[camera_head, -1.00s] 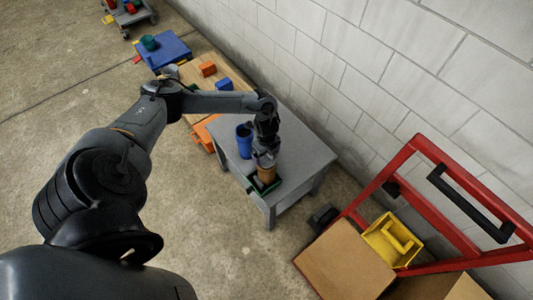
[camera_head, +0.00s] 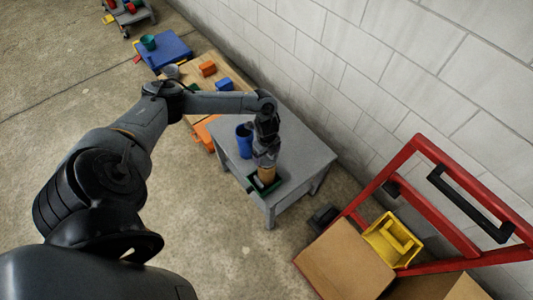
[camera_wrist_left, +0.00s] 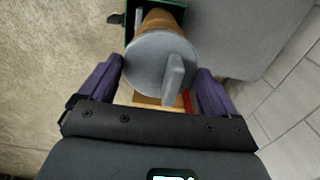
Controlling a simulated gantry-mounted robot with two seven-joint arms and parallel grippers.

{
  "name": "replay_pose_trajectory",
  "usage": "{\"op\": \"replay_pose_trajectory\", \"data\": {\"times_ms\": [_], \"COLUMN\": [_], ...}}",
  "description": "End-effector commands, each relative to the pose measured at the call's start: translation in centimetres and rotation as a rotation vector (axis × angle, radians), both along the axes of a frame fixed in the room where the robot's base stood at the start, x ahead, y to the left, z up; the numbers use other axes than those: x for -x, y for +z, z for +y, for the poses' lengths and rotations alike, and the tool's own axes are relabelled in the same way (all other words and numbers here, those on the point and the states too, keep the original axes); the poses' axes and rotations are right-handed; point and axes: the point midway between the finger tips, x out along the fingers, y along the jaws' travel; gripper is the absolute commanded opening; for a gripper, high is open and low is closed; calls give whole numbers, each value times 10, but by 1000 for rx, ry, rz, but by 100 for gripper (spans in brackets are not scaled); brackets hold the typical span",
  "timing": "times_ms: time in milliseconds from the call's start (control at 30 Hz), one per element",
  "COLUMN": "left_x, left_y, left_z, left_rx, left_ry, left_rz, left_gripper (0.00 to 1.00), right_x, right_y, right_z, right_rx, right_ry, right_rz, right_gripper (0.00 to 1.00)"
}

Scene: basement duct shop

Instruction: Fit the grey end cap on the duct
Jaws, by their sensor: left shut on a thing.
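The grey end cap (camera_wrist_left: 160,66) is a round disc with a raised grip fin, between the purple fingers of my left gripper (camera_wrist_left: 162,88) in the left wrist view. My left gripper is shut on it. The brown duct (camera_wrist_left: 158,22) lies directly beyond the cap, lined up with it; I cannot tell whether the cap is fully seated. In the head view, the duct (camera_head: 266,174) shows under my left gripper (camera_head: 265,161), at a green holder (camera_head: 277,187) on the grey table (camera_head: 302,150). My fingers largely hide the cap there. My right gripper is not in view.
A blue cup (camera_head: 244,140) stands on the table close to my left gripper. A wooden pallet with orange and blue blocks (camera_head: 208,69) lies behind. A red cart frame (camera_head: 412,150), yellow bin (camera_head: 392,240) and cardboard box (camera_head: 345,262) are at right, by the block wall.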

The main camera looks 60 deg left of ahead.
Motion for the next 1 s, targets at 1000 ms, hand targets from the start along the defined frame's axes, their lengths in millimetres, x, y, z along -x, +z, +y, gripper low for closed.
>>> {"op": "replay_pose_trajectory", "data": {"times_ms": [1000], "left_x": [0], "left_y": [0], "left_z": [0], "left_rx": [0], "left_ry": [0], "left_rz": [0], "left_gripper": [60], "right_x": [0], "right_y": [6], "right_z": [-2], "right_rx": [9], "right_ry": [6], "right_rz": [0], "right_gripper": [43]}}
